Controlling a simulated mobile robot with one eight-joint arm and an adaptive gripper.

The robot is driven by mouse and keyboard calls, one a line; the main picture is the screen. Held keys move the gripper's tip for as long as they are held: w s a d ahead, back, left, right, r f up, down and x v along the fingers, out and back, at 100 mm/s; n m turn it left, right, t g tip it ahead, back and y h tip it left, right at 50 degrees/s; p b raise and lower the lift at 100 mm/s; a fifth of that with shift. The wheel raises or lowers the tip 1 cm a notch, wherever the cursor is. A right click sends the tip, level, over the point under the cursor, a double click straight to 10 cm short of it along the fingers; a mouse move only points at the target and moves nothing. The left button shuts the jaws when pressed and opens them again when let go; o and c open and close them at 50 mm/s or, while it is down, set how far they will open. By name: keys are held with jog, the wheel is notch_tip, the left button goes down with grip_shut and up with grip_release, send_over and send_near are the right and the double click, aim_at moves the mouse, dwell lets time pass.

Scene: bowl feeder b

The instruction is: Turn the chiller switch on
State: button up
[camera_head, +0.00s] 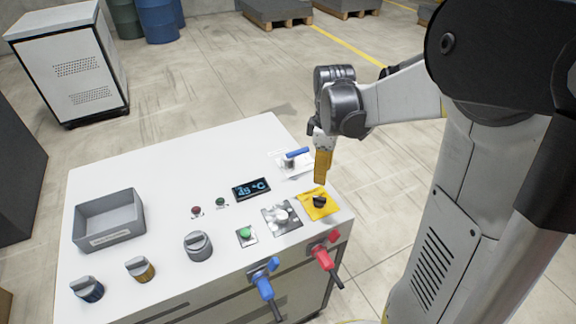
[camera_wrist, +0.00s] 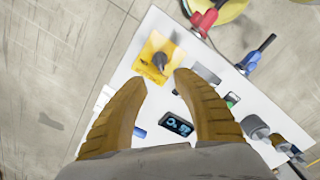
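The bench top carries several controls, and I cannot read which is labelled as the chiller switch. A black rotary knob (camera_head: 319,201) sits on a yellow plate (camera_head: 331,211) at the right end of the top; the knob also shows in the wrist view (camera_wrist: 160,61). A silver rotary knob (camera_head: 281,216) on a grey plate is left of it, partly hidden by a finger in the wrist view. My gripper (camera_head: 320,182) is above the far side of the yellow plate, pointing down, apart from the knob. In the wrist view its fingers (camera_wrist: 163,80) are spread and empty.
A digital display (camera_head: 251,189) and a blue-handled valve (camera_head: 297,153) are nearby. A green button (camera_head: 245,233) is further left. A grey bin (camera_head: 110,236) stands on the left.

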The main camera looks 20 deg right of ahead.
aim_at(320, 198)
notch_tip(320, 198, down, 11)
jog(key=b, duration=0.3)
jog(key=shift+b, duration=0.3)
jog(key=shift+r, duration=0.1)
grip_shut()
